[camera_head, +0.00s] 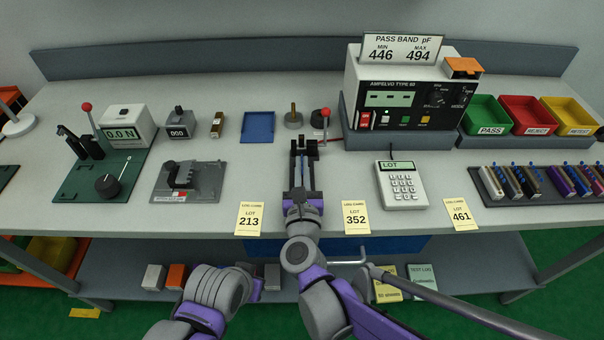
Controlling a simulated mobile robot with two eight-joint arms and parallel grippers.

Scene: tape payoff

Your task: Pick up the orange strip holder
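An orange block (177,276) on the lower shelf, beside a white one, is the clearest orange piece of holder-like size; I cannot tell if it is the orange strip holder. Narrow coloured holders (531,181) stand in a row on a dark rack at the right of the bench. My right gripper (303,192) points away from me over the bench's middle, at the near end of a narrow dark fixture (304,151). Its fingers blend with the fixture, so their opening is unclear. I see no orange piece in it. My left arm is low at the left; its gripper does not show.
The meter (405,92) with an orange top piece (463,66) stands behind, right of the fixture. A red-knobbed lever (325,113) rises close by. A keypad device (402,184) and yellow lot cards (356,217) line the front. Bare bench lies left of the fixture.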

